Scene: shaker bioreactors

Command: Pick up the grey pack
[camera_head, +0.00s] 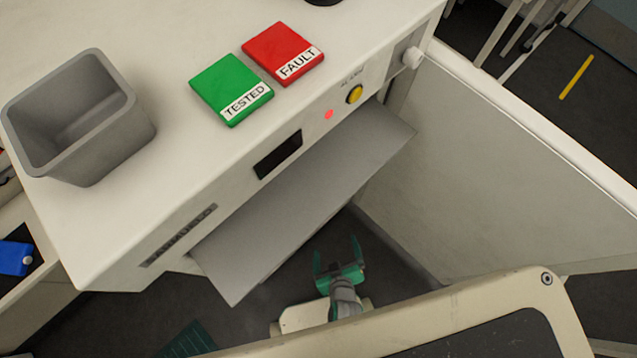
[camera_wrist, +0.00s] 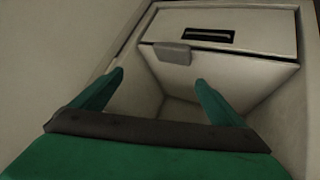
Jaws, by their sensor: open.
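No thing is clearly recognisable as the grey pack. In the wrist view, a small grey block (camera_wrist: 173,53) sits at the lower edge of a pale panel with a dark slot (camera_wrist: 200,35); I cannot tell whether it is the pack or a fixed part. My gripper (camera_head: 336,252) has green fingers, spread open with nothing between them. It is low, in front of the white machine and below its grey sloping panel (camera_head: 310,190). In the wrist view the fingers (camera_wrist: 159,78) point toward the pale box-like recess, with the grey block beyond their tips.
On the white machine top (camera_head: 180,30) stand a grey bin (camera_head: 112,140), a green TESTED tile (camera_head: 230,88) and a red FAULT tile (camera_head: 283,52). An open door panel (camera_head: 500,150) stands right of my gripper. A blue item (camera_head: 14,258) lies far left.

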